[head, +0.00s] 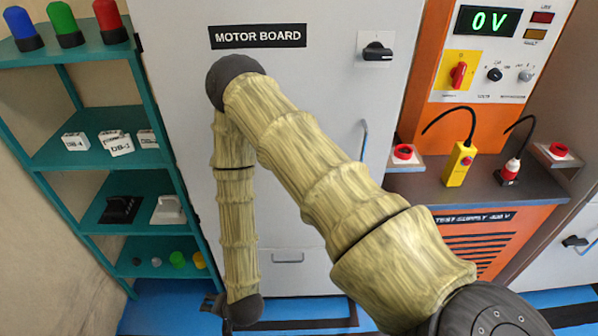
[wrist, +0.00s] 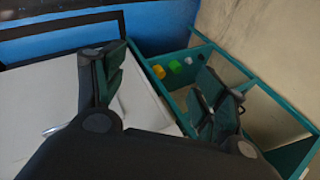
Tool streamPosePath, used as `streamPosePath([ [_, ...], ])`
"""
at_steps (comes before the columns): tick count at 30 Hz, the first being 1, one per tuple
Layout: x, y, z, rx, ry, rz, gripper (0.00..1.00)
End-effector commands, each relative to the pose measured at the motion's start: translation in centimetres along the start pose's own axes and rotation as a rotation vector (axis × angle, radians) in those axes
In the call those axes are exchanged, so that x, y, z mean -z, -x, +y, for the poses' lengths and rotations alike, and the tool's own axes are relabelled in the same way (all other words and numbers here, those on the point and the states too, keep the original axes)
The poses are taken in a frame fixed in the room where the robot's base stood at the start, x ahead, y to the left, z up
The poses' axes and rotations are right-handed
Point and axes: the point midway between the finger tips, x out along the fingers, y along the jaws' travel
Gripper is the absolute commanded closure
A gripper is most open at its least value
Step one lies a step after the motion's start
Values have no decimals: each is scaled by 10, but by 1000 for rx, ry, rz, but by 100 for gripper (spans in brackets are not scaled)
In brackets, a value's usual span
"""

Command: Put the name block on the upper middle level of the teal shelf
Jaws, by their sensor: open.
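The teal shelf (head: 95,160) stands at the left in the head view; part of it also shows at the right of the wrist view (wrist: 270,88). I cannot tell which is the name block. My gripper (head: 228,312) hangs low in front of the grey cabinet, right of the shelf. In the wrist view its fingers (wrist: 160,75) are apart, with nothing between them.
The top shelf holds blue, green and red lamps (head: 67,25). Lower levels hold a black piece (head: 120,210), a white piece (head: 168,210) and small round caps (head: 177,260). The grey MOTOR BOARD cabinet (head: 290,100) stands beside the shelf. An orange test supply (head: 490,240) is at the right.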

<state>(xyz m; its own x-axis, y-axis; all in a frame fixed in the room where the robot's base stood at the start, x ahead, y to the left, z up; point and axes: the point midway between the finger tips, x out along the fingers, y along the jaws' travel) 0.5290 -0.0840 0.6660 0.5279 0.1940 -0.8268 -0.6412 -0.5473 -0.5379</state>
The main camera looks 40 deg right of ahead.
Motion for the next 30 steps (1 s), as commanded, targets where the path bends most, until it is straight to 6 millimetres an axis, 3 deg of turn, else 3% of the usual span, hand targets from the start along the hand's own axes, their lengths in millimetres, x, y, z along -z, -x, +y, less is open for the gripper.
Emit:
streamPosePath([
  [1,-4,11,31,-63,103,-32,29],
  [6,-11,56,127,-258,460,-174,29],
  [9,-12,86,172,-345,627,-265,29],
  [12,-11,111,202,-404,748,-343,29],
  [18,-9,134,227,-450,851,-417,29],
  [30,-9,134,228,-450,855,-419,29],
])
